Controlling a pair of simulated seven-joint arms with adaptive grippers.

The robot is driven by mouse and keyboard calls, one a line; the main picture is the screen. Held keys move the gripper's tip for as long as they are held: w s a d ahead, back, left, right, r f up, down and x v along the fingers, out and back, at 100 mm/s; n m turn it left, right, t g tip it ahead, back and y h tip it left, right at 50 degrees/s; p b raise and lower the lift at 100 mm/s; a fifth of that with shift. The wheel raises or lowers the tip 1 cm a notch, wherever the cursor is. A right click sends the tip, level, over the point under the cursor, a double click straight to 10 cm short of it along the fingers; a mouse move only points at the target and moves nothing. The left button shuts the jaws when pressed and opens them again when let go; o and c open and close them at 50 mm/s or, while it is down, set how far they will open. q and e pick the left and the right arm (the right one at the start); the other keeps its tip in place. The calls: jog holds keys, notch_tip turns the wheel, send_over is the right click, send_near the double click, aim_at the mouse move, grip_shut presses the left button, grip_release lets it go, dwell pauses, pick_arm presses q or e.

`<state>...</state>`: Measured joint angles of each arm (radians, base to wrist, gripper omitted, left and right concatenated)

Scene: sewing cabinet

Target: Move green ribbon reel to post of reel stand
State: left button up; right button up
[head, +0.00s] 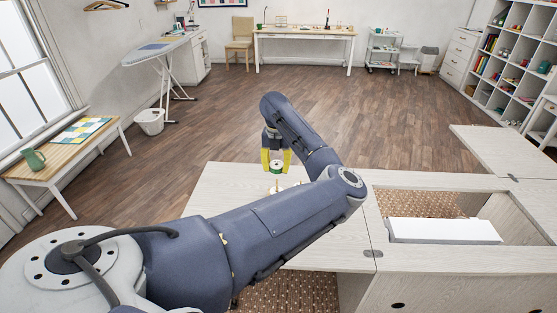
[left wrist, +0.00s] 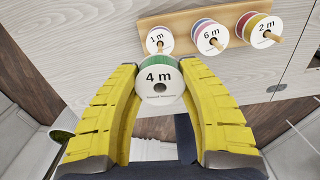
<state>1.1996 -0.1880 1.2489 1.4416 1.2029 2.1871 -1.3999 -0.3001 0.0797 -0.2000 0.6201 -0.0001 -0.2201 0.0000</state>
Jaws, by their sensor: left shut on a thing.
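My left gripper (head: 276,163) has yellow fingers and is shut on the green ribbon reel (head: 277,169). In the left wrist view the reel (left wrist: 160,86) shows a white face marked "4 m" with a hole in its middle, and the fingers close on it from both sides. The wooden reel stand (left wrist: 183,34) lies beyond it, with reels marked "1 m" (left wrist: 158,40), "6 m" (left wrist: 208,40) and "2 m" (left wrist: 264,30) on its posts. I cannot make out a bare post. In the head view my left arm hides much of the stand. My right gripper is not in view.
The pale cabinet top (head: 225,186) has bare room left of the stand. On the right is an opening with a white block (head: 443,230). A side table with a green mug (head: 33,160) stands at the left.

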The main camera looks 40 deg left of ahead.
pick_arm(q)
jog(key=shift+f, duration=0.95)
jog(key=shift+f, duration=2.25)
jog(key=o, duration=1.1)
jog(key=shift+c, duration=0.2)
jog(key=shift+r, duration=0.1)
notch_tip(320, 180, up, 12)
